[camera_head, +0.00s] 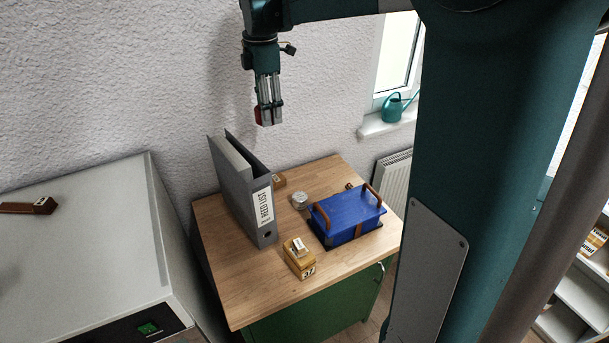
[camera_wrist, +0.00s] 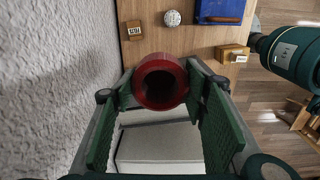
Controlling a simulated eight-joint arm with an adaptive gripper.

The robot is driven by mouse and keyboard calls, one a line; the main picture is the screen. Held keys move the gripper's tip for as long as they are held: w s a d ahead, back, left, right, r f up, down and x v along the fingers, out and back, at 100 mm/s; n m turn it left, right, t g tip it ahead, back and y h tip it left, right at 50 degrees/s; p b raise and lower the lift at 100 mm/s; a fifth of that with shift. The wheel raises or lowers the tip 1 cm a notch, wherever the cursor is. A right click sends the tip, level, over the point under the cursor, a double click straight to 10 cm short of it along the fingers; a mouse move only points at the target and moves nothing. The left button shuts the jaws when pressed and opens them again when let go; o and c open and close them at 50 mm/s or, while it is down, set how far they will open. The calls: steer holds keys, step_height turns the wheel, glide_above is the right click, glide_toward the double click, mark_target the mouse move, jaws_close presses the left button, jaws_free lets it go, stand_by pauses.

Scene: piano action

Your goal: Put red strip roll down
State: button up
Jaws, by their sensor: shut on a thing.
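The red strip roll (camera_wrist: 160,61) is a thick red ring with a dark hole in the wrist view. My gripper (camera_head: 268,118) is shut on it, with a green finger pad on either side. In the head view only a small red part (camera_head: 259,116) shows beside the fingers. The gripper points down, high above the back of the wooden desk top (camera_head: 235,278) and above the binder. The roll hangs in the air, apart from the desk.
On the desk stand a grey upright binder (camera_head: 262,214), a blue box (camera_head: 347,215) with brown handles, a small wooden block (camera_head: 299,258), a pale round ball (camera_head: 299,201) and another small block (camera_head: 279,181). A pale cabinet (camera_head: 85,240) stands left. The desk's front left is bare.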

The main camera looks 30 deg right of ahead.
steer(key=w+d+f, duration=0.1)
steer(key=w+d, duration=0.3)
steer(key=d, duration=0.5)
steer(key=w+d+f, duration=0.1)
steer(key=w+d, duration=0.3)
steer(key=d, duration=0.5)
glide_above(308, 178)
step_height(308, 178, down, 25)
steer(key=shift+d+f, duration=0.1)
steer(key=shift+f, duration=0.35)
steer(key=shift+f, duration=3.15)
steer(key=shift+f, duration=0.1)
steer(key=shift+f, duration=1.75)
steer(key=shift+f, duration=0.1)
